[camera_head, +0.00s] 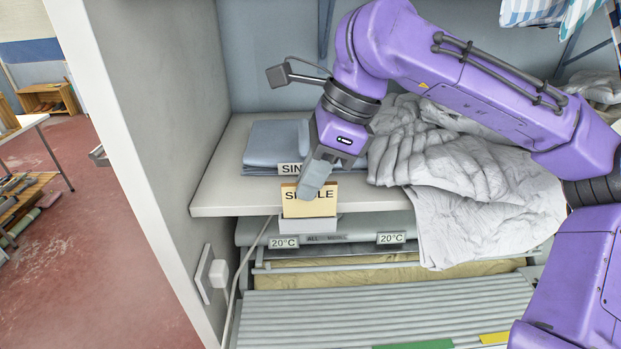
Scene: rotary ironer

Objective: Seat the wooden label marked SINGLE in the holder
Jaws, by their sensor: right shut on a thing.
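The wooden label (325,208) is a pale tan plate with SINGLE in dark letters, upright at the shelf's front edge. My right gripper (315,180) is shut on its upper part, and a finger covers the middle of the word. A white holder (310,226) shows directly below the label at the shelf edge. The label's lower edge meets the holder's top in the picture; I cannot tell whether it sits inside. My left gripper is not in view.
The shelf (225,185) carries folded blue-grey cloth (268,145) with a white tag reading SIN, partly hidden, and a crumpled white sheet (455,170) on the right. Below are 20°C tags and the slatted ironer (390,312). A grey side wall (165,120) stands close on the left.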

